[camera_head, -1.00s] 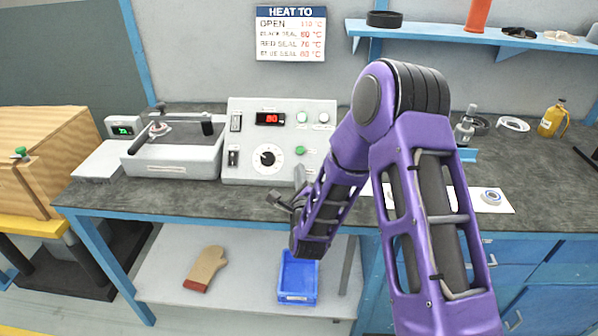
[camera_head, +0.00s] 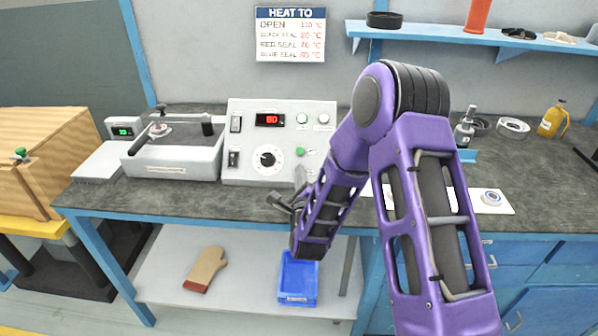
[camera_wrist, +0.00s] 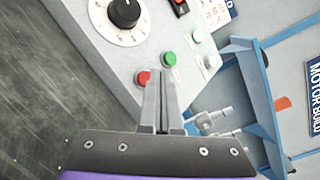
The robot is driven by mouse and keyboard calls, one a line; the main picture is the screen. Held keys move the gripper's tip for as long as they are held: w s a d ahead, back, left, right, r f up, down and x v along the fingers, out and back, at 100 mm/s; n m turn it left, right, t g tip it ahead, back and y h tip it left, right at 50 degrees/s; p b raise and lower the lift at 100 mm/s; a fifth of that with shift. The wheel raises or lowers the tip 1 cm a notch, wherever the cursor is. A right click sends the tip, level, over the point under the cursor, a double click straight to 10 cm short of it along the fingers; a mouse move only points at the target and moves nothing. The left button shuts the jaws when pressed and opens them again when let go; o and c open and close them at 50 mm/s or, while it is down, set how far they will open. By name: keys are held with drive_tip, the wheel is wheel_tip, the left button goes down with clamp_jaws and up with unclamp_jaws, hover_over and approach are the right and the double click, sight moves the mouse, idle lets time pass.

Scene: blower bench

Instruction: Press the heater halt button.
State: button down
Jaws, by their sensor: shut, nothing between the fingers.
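The grey control box (camera_head: 240,172) stands on the bench with a red number display (camera_head: 271,119), a black dial (camera_head: 267,158) and small buttons or lamps. In the wrist view a red button (camera_wrist: 143,77) sits on the panel just left of my fingertips, near a green button (camera_wrist: 169,59). My gripper (camera_wrist: 158,78) is shut and empty, pointing at the panel; I cannot tell whether it touches. In the head view my gripper (camera_head: 299,178) is at the box's lower right, and the red button is hidden. The button labels are too small to read.
A press-like device (camera_head: 172,160) stands left of the box, with a small green display (camera_head: 123,130) beside it. A white sheet (camera_head: 505,206) with rings lies to the right. A blue bin (camera_head: 298,280) and an oven mitt (camera_head: 205,268) are on the lower shelf.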

drive_tip(key=shift+w+f+b, duration=0.25)
drive_tip(key=shift+f+b, duration=0.1)
drive_tip(key=shift+b, duration=0.35)
idle(0.3)
drive_tip(key=shift+w+f, duration=0.2)
drive_tip(key=shift+w, duration=0.1)
idle(0.9)
drive_tip(key=shift+s+r, duration=0.55)
idle(0.3)
drive_tip(key=s+r+p, duration=0.1)
drive_tip(key=s+r, duration=0.2)
drive_tip(key=shift+s+r, duration=0.25)
drive_tip(key=shift+s, duration=0.05)
idle(0.7)
